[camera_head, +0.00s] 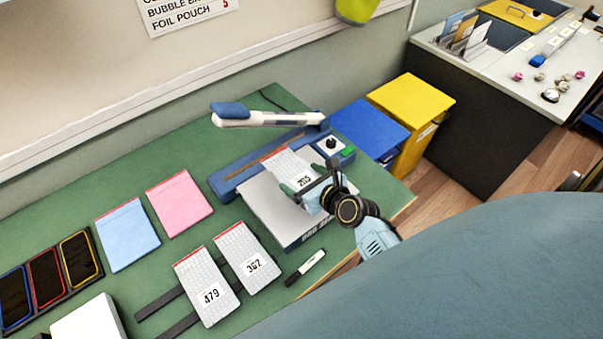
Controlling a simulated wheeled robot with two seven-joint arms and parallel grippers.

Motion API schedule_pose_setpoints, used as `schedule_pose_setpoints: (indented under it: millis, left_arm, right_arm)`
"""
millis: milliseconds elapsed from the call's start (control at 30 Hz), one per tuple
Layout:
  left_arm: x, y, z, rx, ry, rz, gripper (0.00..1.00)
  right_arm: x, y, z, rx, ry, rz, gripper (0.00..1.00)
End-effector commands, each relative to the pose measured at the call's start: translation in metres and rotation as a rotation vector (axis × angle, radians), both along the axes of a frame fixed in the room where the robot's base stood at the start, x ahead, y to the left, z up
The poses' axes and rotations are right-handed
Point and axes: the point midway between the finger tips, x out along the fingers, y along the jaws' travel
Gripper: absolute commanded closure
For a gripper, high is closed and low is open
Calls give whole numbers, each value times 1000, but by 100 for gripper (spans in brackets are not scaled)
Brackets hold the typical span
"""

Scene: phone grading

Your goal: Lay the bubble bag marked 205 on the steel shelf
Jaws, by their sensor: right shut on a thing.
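The bubble bag marked 205 (287,164) is whitish with a red strip along its far edge. My right gripper (309,187) is shut on its near end, and its fingers hide part of the bag below the label. The bag is over the steel shelf (258,203), a grey flat-topped block in front of the blue sealer (230,184). The far edge of the bag is close to the sealer's bar. I cannot tell whether the bag touches the shelf top. My left gripper is not in view.
The sealer's arm (265,118) is raised behind the bag. Bubble bags 479 (207,279) and 362 (247,250) lie on dark strips at left.

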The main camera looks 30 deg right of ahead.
Motion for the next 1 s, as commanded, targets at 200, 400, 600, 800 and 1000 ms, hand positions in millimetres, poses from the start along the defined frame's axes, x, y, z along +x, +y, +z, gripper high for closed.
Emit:
schedule_pose_setpoints:
  millis: [200, 400, 600, 800, 1000]
  left_arm:
    - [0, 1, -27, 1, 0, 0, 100]
    - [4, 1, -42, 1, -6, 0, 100]
    - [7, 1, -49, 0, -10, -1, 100]
    - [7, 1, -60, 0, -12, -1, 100]
    - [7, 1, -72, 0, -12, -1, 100]
  right_arm:
    - [1, 0, -23, 0, -3, 1, 45]
    - [7, 1, -32, 1, -6, 1, 45]
    - [27, 4, -33, 1, -5, 0, 45]
    - [47, 7, -35, 0, -4, 0, 45]
    - [65, 9, -37, 0, -3, 1, 45]
